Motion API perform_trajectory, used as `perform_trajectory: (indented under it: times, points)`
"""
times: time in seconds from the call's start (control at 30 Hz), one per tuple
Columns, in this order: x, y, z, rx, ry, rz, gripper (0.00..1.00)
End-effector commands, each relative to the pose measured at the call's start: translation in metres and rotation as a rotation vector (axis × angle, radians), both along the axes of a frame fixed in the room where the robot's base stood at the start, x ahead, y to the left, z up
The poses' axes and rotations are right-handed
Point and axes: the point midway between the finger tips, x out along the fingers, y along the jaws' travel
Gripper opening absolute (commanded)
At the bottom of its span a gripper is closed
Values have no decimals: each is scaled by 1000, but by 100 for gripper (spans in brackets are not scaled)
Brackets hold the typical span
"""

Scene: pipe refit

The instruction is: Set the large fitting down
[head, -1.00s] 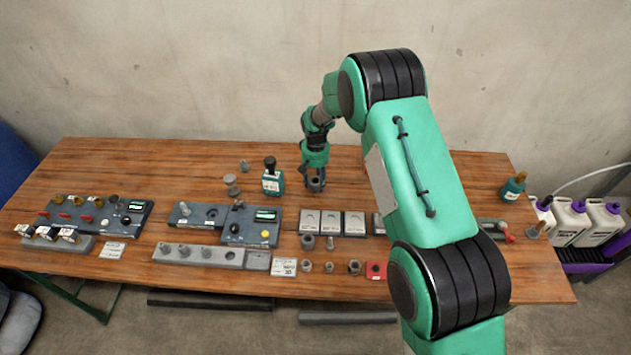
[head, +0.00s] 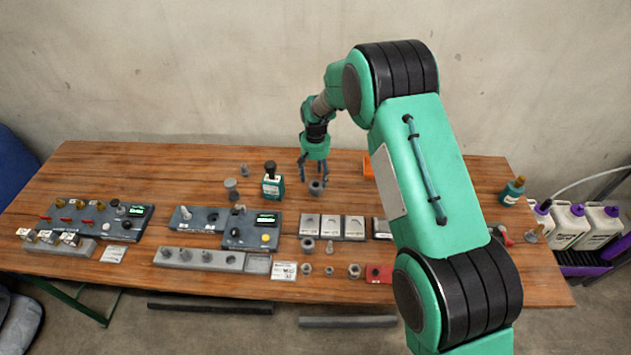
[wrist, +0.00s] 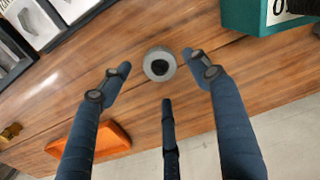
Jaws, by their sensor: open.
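The large fitting (head: 316,187) is a grey ring-shaped piece with a dark bore. It stands on the bare wood of the table, behind the row of light plates. In the wrist view the fitting (wrist: 160,64) lies between and just beyond my fingertips, with clear wood on both sides of it. My gripper (head: 314,176) is open above it and holds nothing. The spread fingers of my gripper (wrist: 160,82) also show in the wrist view, apart from the fitting.
A green bottle (head: 271,181) stands left of the fitting, and its box-like body (wrist: 265,15) is near the right finger. Light plates (head: 332,227) lie in front. An orange object (head: 367,167) lies to the right. Small fittings (head: 354,271) sit near the front edge.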

Motion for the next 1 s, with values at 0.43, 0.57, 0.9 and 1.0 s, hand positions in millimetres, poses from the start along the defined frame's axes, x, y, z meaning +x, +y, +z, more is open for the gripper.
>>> perform_trajectory:
  times: [0.43, 0.57, 0.9, 1.0]
  points:
    - [0, 0, 60, 0, 0, 0, 62]
    - [0, 0, 64, 0, 0, 0, 62]
    - [0, 0, 65, 0, 0, 0, 62]
    - [0, 0, 65, 0, 0, 0, 62]
